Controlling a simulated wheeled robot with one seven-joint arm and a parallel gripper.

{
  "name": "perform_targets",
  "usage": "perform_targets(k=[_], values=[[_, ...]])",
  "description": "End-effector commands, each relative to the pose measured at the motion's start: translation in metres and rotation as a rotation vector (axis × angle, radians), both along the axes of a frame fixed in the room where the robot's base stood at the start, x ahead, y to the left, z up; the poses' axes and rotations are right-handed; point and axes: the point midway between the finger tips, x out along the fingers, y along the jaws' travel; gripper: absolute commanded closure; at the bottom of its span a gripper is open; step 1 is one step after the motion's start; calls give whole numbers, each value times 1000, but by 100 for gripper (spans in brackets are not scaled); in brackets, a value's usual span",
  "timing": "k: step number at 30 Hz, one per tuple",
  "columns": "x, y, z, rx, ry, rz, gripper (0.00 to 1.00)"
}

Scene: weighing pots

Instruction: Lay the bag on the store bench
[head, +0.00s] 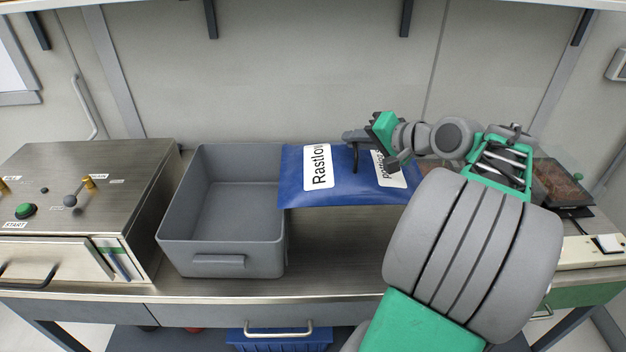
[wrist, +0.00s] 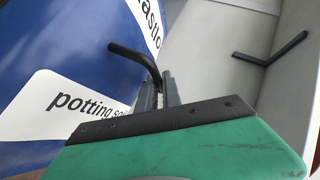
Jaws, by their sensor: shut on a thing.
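The bag (head: 345,187) is blue with white labels that begin "Rastlo" and "potting so". My gripper (head: 355,152) is shut on it at its far edge, right of the big label. The bag hangs over the metal bench (head: 330,262), just right of the grey bin, with a dark shadow below it. Whether any part of it touches the bench or the bin I cannot tell. My arm hides its right end. In the wrist view the blue bag (wrist: 60,40) fills the left side, against my fingers (wrist: 152,80).
An open, empty grey bin (head: 230,211) stands left of the bag. A metal box with a lever and green button (head: 26,210) is at far left. A tray of soil (head: 562,184) and a small device (head: 608,243) are at right. The bench front below the bag is clear.

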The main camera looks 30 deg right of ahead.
Motion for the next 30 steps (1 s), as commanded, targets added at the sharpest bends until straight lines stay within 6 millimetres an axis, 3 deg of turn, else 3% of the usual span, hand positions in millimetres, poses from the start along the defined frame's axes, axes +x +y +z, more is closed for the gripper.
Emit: perform_targets(k=[12,20,27,30], values=[[1,1,-100,0,-3,2,100],[1,1,-124,-2,-4,3,100],[1,1,-160,0,-4,3,100],[1,1,-162,-4,-6,3,100]])
